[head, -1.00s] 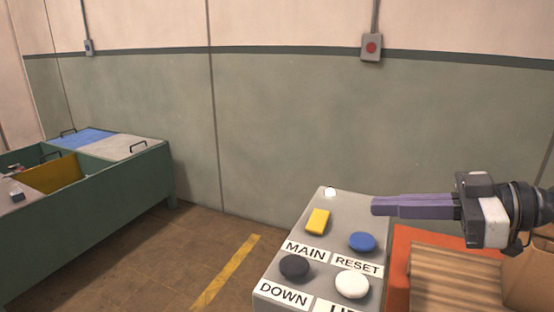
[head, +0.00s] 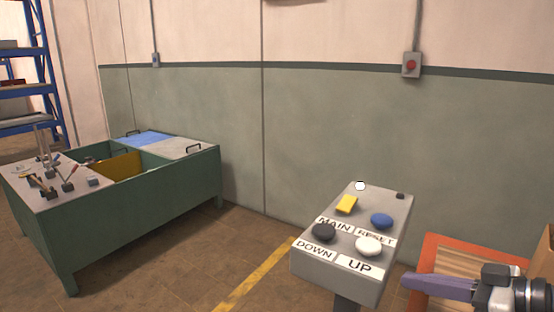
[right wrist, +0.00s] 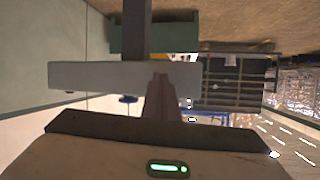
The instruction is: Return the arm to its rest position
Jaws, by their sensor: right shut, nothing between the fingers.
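My right gripper (head: 408,281) is at the lower right of the head view, its purple fingers closed together with nothing between them. It is to the right of the grey control box (head: 322,272) and apart from its buttons in that view. The box carries a yellow switch (head: 346,204), a blue button (head: 382,221), a black button (head: 323,232) and a white button (head: 368,245), with labels MAIN, RESET, DOWN and UP. In the right wrist view the closed fingers (right wrist: 160,85) point toward the side of the grey box (right wrist: 100,75). My left gripper is not in view.
A green workbench (head: 150,215) with tools and open bins stands at the left. Blue shelving (head: 25,100) is behind it. An orange-edged pallet (head: 432,250) lies at the lower right. A red wall button (head: 411,65) is on the back wall. Floor between bench and box is clear.

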